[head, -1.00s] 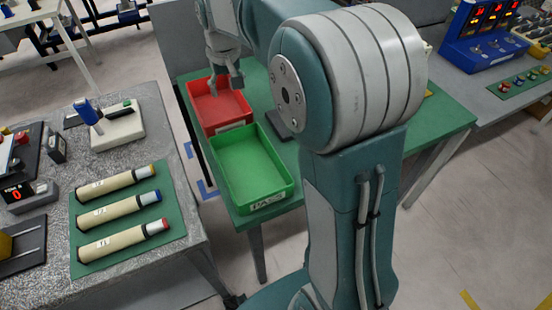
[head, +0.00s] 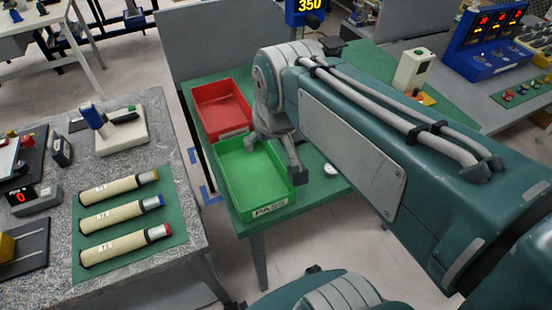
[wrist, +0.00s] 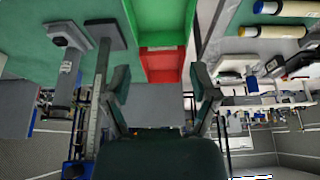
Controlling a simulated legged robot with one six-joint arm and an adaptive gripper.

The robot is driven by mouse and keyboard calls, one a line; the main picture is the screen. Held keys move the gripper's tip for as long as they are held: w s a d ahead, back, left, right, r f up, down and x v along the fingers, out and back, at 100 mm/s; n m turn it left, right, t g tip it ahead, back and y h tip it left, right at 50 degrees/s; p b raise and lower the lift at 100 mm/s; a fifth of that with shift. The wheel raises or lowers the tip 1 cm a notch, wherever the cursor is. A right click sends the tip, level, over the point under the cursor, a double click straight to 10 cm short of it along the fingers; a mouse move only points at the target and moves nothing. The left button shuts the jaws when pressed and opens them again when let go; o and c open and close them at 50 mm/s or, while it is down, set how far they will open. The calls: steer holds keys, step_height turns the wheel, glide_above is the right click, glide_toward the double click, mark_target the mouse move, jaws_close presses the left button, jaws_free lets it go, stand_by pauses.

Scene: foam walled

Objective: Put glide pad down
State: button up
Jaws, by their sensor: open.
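My gripper (head: 273,162) is open over the green PASS tray (head: 266,212) in the head view. In the wrist view its two fingers (wrist: 160,82) are spread, with nothing visible between them. A small white rounded piece (head: 330,169) lies on the green bench mat (head: 312,188), just right of the green tray. I cannot tell whether it is the glide pad. No glide pad can be made out for certain in either view. The green tray also shows at the top of the wrist view (wrist: 165,16).
A red tray (head: 221,105) adjoins the green tray's far side. A stone-topped bench (head: 45,283) at left holds several cream tubes (head: 120,187) on a green mat. A white box with buttons (head: 413,70) stands at the back right. My arm hides much of the right.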

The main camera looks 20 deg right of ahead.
steer(key=s+f+t, duration=0.1)
steer(key=s+f, duration=0.1)
steer(key=s, duration=0.4)
steer(key=shift+f, duration=0.25)
steer(key=shift+c, duration=1.3)
steer(key=shift+s, duration=0.1)
